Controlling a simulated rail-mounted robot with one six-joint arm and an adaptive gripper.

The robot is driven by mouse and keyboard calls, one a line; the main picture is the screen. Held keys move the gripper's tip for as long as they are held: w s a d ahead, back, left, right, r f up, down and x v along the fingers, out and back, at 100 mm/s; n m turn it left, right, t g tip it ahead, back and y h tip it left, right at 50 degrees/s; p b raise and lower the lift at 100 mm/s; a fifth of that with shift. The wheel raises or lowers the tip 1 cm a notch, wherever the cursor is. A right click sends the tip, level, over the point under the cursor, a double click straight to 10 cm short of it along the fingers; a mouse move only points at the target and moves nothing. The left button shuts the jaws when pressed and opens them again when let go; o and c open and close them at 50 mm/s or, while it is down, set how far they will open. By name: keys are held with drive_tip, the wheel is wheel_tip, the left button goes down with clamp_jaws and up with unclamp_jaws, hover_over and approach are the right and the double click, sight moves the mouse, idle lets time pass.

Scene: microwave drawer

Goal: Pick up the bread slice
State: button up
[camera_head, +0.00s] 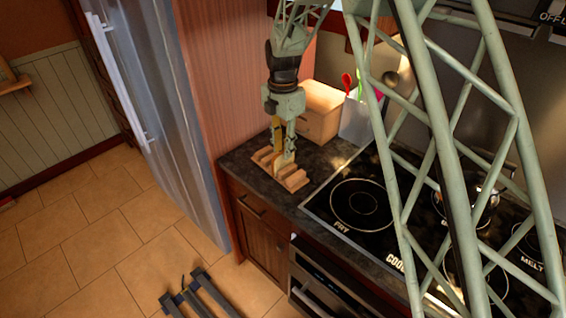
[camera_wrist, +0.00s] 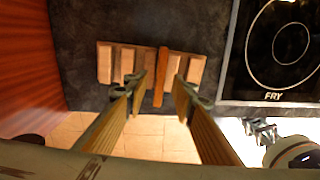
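The bread slice (camera_wrist: 161,72) shows edge-on in the wrist view as a thin brown upright strip, standing in a slotted wooden rack (camera_wrist: 105,64) on the dark counter. My gripper (camera_wrist: 162,90) is open, with one finger on each side of the slice and a visible gap on both sides. In the head view my gripper (camera_head: 283,150) points down over the rack (camera_head: 293,181). There the fingers largely hide the slice, and I cannot tell how deep they reach beside it.
A wooden box (camera_head: 322,108) and a white utensil holder (camera_head: 356,120) stand behind the rack. The stove (camera_head: 345,228) is to the right, with a pan on it. A tall fridge (camera_head: 165,110) and a wooden panel (camera_head: 215,80) are on the left.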

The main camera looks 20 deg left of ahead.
drive_tip(key=shift+f, duration=1)
drive_tip(key=shift+c, duration=0.2)
clamp_jaws()
